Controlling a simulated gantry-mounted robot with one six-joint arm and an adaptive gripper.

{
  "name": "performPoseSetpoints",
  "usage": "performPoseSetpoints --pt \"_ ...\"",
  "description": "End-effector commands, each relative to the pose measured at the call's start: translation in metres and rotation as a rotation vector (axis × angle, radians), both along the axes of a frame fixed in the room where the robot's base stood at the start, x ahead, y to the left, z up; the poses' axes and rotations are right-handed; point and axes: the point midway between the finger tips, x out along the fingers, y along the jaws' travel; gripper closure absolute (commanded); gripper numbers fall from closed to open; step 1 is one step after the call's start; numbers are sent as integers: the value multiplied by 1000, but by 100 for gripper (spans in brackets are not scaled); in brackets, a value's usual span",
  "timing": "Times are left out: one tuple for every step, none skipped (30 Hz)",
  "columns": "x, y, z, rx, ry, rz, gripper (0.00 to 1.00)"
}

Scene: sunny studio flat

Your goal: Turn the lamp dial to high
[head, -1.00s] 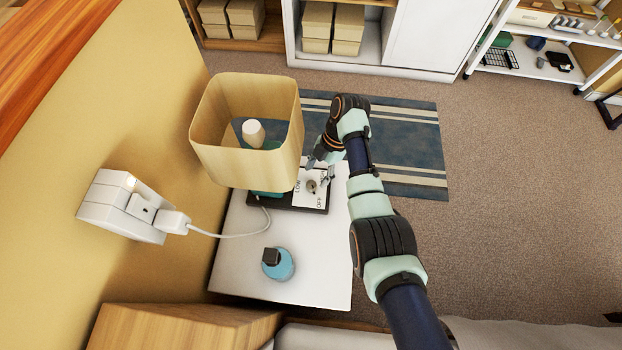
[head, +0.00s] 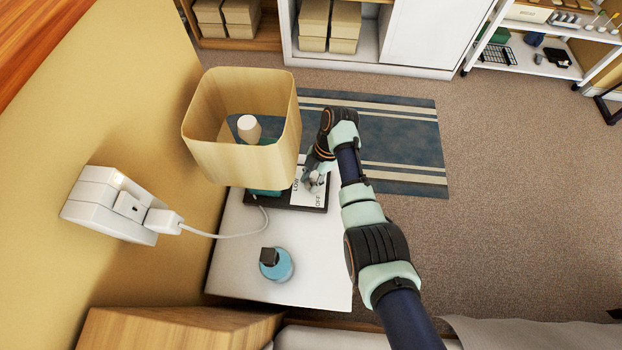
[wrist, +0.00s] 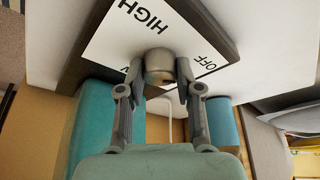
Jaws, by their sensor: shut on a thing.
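The lamp's grey dial knob (wrist: 160,66) stands on a white label plate (wrist: 113,45) with HIGH at the top and OFF at the right in the wrist view. The LOW label is mostly hidden there by a finger. My gripper (wrist: 160,88) is shut on the knob, one finger on each side. I cannot tell which label the knob points to. In the head view, the lamp has a wooden-looking square shade (head: 240,155) and a dark base (head: 262,203). My gripper (head: 315,182) is at the plate, right of the shade, partly covering the knob.
A blue bottle with a dark cap (head: 277,266) stands on the white table (head: 235,275). A white cord (head: 235,236) runs from the lamp to a wall plug (head: 160,221). The shade is close to my gripper's left. Open floor lies to the right.

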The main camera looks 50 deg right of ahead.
Motion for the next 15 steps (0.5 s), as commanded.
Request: performPoseSetpoints --pt "0 0 1 0 1 -4 100" --pt "0 0 1 0 0 -9 100" --pt "0 0 1 0 0 -16 100" --pt "-1 0 2 0 0 -24 100" --pt "-1 0 2 0 0 -34 100" --pt "-1 0 3 0 -1 -47 100" --pt "-1 0 3 0 0 -60 100" --pt "-1 0 4 1 0 -74 100" --pt "-1 0 4 1 0 -96 100" --pt "-1 0 5 1 0 -116 100" --pt "-1 0 5 2 0 -135 100" --pt "-1 0 5 1 1 -164 100" --pt "-2 0 6 1 1 -188 100" --pt "-2 1 6 1 1 -212 100" --pt "-2 1 6 1 1 -248 100"
